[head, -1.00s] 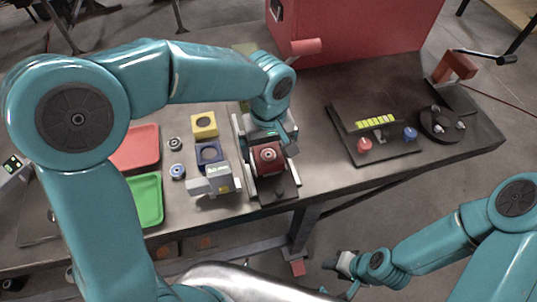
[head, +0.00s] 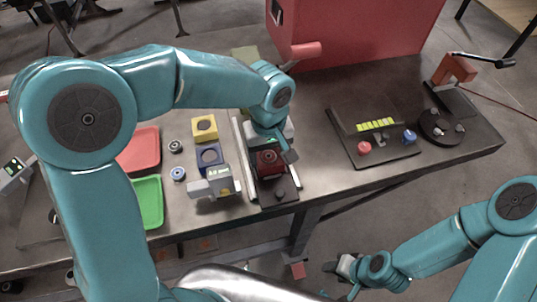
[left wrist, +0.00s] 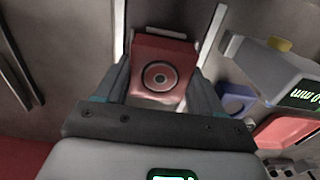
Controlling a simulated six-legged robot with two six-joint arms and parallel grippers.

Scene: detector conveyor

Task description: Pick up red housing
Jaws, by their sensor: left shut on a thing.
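The red housing (head: 269,164) is a small block with a round ring on its face.
A grey gauge (head: 215,185) stands close left of the fixture. A blue block (head: 209,168) and a yellow block (head: 204,135) are behind it. Red (head: 138,152) and green (head: 148,203) trays lie farther left. A black panel (head: 388,152) with knobs is at right.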

